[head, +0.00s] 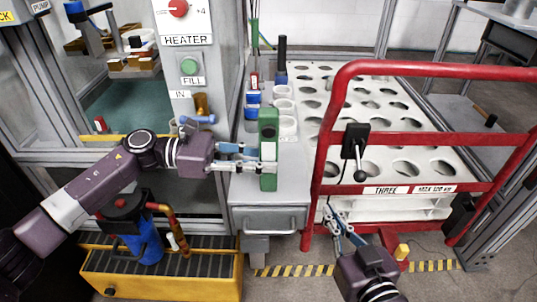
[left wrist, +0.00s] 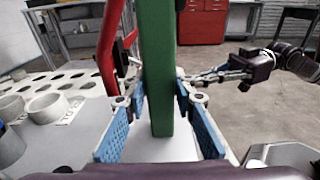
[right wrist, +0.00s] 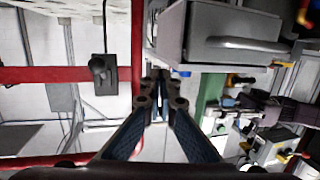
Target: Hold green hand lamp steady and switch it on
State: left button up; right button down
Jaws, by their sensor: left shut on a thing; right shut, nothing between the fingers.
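The green hand lamp (head: 268,128) is a tall green bar, upright at the front edge of the grey drawer unit's top. My left gripper (head: 262,158) comes in from the left and is shut on the lamp. In the left wrist view the lamp (left wrist: 158,60) stands between the blue finger pads (left wrist: 160,128). My right gripper (head: 335,213) is shut and empty, low and to the right of the lamp, apart from it. In the right wrist view its fingers (right wrist: 160,92) meet with nothing between them. I cannot make out the lamp's switch.
A red-framed cart (head: 330,140) with a white holed rack (head: 385,125) stands right of the lamp; a black lever box (head: 355,142) sits on its frame. The drawer unit (head: 268,218) is below. A heater panel (head: 188,50) and yellow platform (head: 165,280) are at left.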

jog(key=shift+a, duration=0.1)
jog(key=n+t+y, duration=0.4)
jog(key=t+y, duration=0.2)
jog(key=y, duration=0.3)
send_near(271, 129)
jog(key=s+a+r, duration=0.3)
jog(key=s+r, duration=0.1)
jog(key=shift+w+r, duration=0.1)
jog(key=shift+w, duration=1.95)
jog(key=shift+w+r, duration=0.15)
jog(key=shift+w, duration=1.9)
jog(key=shift+w, duration=0.45)
jog(key=shift+s, duration=0.1)
